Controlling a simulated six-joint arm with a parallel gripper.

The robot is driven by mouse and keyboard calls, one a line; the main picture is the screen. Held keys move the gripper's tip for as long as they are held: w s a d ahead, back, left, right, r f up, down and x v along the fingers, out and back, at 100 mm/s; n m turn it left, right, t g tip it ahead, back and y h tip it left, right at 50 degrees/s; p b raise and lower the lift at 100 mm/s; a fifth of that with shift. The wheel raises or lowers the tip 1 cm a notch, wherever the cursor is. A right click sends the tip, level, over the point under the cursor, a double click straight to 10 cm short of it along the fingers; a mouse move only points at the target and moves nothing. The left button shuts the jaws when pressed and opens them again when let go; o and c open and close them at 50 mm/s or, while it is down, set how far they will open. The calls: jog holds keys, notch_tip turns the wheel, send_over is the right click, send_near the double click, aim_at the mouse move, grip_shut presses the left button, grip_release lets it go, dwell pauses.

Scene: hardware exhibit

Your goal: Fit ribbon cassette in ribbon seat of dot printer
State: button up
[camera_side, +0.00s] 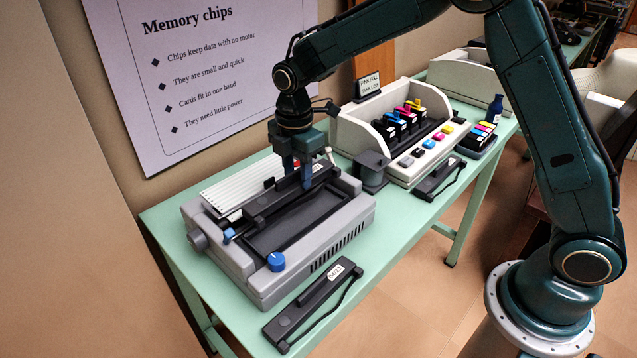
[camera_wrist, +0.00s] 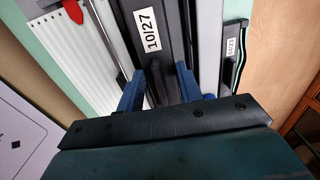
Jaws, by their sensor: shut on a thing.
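My gripper (camera_side: 305,185) is shut on a long black ribbon cassette (camera_side: 268,208), with blue fingers on either side of its body. The cassette's white label reads 10/27 in the wrist view (camera_wrist: 153,38). The grey dot printer (camera_side: 218,250) stands on the green table below. Its black recessed ribbon seat (camera_side: 290,232) lies open at the front, and the cassette is over the rear part of it, roughly parallel to its length. I cannot tell whether the cassette touches the printer. Part of the cassette is hidden behind the fingers.
Another black cassette (camera_side: 312,305) lies on the table in front of the printer, and one more (camera_side: 440,180) lies right. A blue knob (camera_side: 276,262) sits at the printer's front corner. A dark grey block (camera_side: 371,170) and a white cartridge rack (camera_side: 350,125) stand to the right.

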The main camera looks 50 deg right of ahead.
aim_at(297, 180)
jog(key=shift+f, duration=2.05)
jog(key=shift+f, duration=0.65)
jog(key=o, duration=1)
jog(key=shift+o, duration=0.2)
jog(key=shift+r, duration=0.1)
notch_tip(297, 180, up, 13)
jog(key=shift+f, duration=0.15)
jog(key=shift+r, duration=0.2)
